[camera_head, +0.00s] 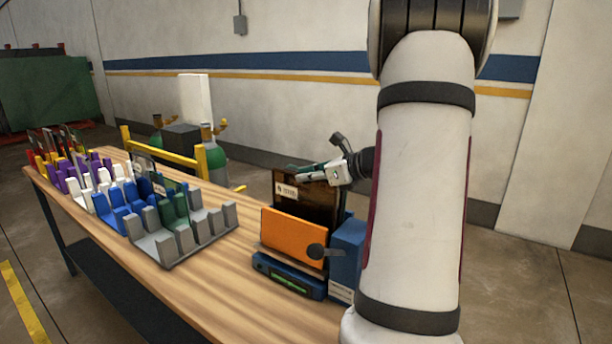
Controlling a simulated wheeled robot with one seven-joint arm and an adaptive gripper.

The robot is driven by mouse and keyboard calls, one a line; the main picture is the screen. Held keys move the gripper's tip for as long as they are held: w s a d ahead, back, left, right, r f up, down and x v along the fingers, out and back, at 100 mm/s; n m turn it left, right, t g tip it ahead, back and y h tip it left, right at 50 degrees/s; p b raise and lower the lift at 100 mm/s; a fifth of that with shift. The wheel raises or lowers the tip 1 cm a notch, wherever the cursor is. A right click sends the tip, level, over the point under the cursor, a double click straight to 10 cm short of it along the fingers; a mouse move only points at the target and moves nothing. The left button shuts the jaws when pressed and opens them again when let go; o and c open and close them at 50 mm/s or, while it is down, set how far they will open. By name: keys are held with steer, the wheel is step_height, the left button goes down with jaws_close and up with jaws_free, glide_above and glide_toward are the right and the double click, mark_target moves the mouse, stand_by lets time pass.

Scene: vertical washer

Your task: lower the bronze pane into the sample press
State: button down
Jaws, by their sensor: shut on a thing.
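The bronze pane (318,196) is a dark brown, see-through-looking sheet with a white label near its upper left. It stands about upright behind the orange plate (293,238) of the sample press (287,277). My gripper (328,172) is shut on the pane's top edge, toward its right. The press has a blue base with a green display strip, a dark round knob (316,251) and a blue block (346,250) on the right. The pane's lower edge is hidden by the orange plate, so I cannot tell how deep it sits.
Slotted racks in grey (187,238), green, blue, white, purple and other colours line the left of the wooden table (222,290); some hold panes. Bare tabletop lies between the grey rack and the press. A yellow barrier (165,150) and green cylinders stand behind. My arm covers the right side.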

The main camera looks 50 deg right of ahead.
steer(key=shift+r, duration=0.1)
steer(key=c, duration=1.7)
jaws_free()
steer(key=shift+r+p, duration=2.8)
steer(key=shift+r, duration=1.15)
